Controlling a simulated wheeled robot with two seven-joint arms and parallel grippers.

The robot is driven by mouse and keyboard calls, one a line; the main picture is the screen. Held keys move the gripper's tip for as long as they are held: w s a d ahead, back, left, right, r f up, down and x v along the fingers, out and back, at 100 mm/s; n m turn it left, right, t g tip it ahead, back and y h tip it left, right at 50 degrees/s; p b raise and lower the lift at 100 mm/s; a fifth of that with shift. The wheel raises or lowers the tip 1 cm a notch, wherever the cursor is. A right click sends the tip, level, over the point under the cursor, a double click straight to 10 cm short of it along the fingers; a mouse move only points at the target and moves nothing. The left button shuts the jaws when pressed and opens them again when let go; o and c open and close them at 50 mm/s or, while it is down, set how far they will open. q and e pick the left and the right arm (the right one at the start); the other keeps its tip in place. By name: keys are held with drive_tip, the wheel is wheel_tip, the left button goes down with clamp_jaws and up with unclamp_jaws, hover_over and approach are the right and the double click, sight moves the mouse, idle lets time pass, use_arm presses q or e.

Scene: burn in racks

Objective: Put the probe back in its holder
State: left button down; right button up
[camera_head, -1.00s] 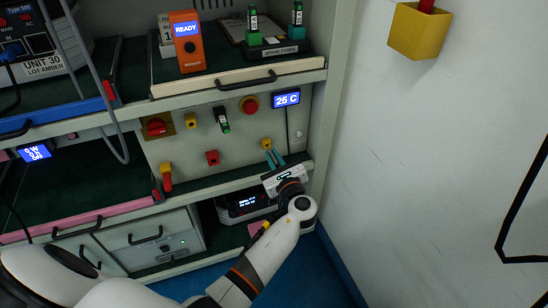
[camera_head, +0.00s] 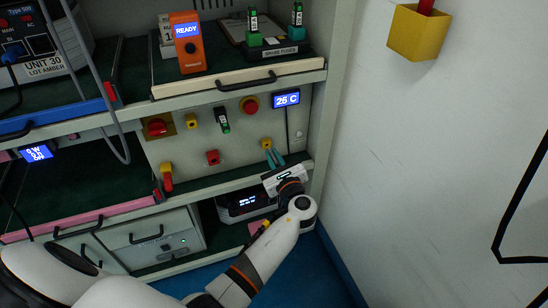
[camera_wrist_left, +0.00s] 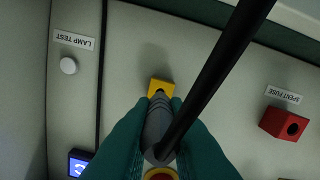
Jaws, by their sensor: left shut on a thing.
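The yellow holder block (camera_head: 267,143) is fixed on the grey panel in the head view, just beyond my left gripper (camera_head: 275,158). In the left wrist view, the teal fingers of my left gripper (camera_wrist_left: 158,135) are shut on the probe (camera_wrist_left: 159,122), a grey cylinder with a thick black cable. The probe points at the yellow holder (camera_wrist_left: 160,88), and its front end overlaps the block's face. I cannot tell whether the tip is inside the hole or just in front of it. In the head view the probe is too small to make out. My right gripper is not in view.
A red SPENT FUSE block (camera_wrist_left: 284,124) and a white LAMP TEST button (camera_wrist_left: 68,65) flank the holder. A 25 C display (camera_head: 286,99) and a red stop button (camera_head: 249,105) sit above it. A shelf ledge (camera_head: 235,182) runs below; a white wall (camera_head: 420,160) stands right.

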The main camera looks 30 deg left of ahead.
use_arm(q)
drive_tip(key=shift+x, duration=1.2)
drive_tip(key=c, duration=1.3)
unclamp_jaws()
drive_tip(key=shift+c, duration=0.2)
